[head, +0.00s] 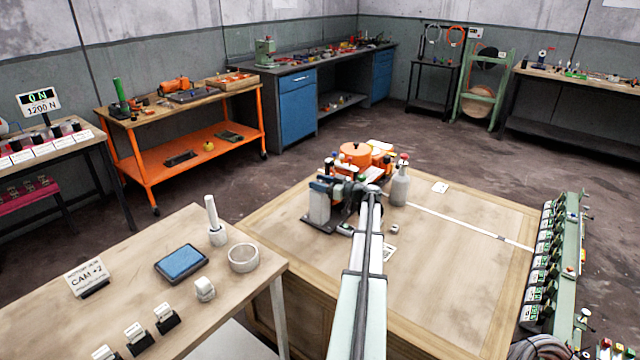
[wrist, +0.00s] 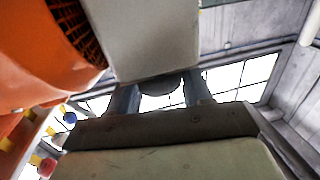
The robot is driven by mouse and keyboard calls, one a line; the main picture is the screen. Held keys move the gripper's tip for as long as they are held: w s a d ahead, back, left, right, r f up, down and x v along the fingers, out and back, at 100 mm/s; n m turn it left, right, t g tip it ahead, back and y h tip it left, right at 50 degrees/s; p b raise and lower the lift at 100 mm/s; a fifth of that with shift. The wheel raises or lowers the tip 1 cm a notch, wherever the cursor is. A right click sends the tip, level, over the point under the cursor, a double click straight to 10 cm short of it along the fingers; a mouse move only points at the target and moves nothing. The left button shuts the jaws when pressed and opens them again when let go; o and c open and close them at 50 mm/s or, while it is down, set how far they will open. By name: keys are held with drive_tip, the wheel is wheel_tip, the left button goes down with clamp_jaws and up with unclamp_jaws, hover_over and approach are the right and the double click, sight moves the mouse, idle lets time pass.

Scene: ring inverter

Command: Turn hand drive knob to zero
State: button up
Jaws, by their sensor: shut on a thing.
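In the wrist view, my gripper (wrist: 161,98) has its two fingers on either side of a dark rounded knob (wrist: 158,86), which appears to be the hand drive knob. It is shut on this knob, just under a pale grey housing (wrist: 145,38). An orange ribbed body (wrist: 35,50) is close at the left. No zero mark or scale can be read. In the head view, my arm reaches to the machine with an orange round top (head: 355,153) and a grey block (head: 319,205). The fingers and knob are too small and covered to make out there.
The machine stands on a wooden bench (head: 460,270). A grey bottle (head: 399,187) is close on its right. A green rack of several modules (head: 567,255) lines the bench's right edge. The bench's front middle is mostly clear. A second table (head: 130,290) is at front left.

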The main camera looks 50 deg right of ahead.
drive_tip(key=c, duration=0.3)
drive_tip(key=shift+w+d+n+y, duration=0.2)
drive_tip(key=shift+n+y, duration=0.4)
drive_tip(key=shift+y, duration=0.3)
drive_tip(key=shift+s+a+n+g+y, duration=0.1)
drive_tip(key=shift+n+g+y, duration=0.3)
drive_tip(key=shift+y, duration=0.25)
drive_tip(key=shift+s+a+n+g+y, duration=0.1)
drive_tip(key=shift+n+g+y, duration=0.2)
drive_tip(key=shift+n+y, duration=0.3)
drive_tip(key=o, duration=0.9)
drive_tip(key=shift+s, duration=0.1)
drive_tip(key=v, duration=1.3)
drive_tip(key=shift+s+d, duration=0.2)
drive_tip(key=shift+d, duration=0.05)
drive_tip(key=shift+o, duration=0.2)
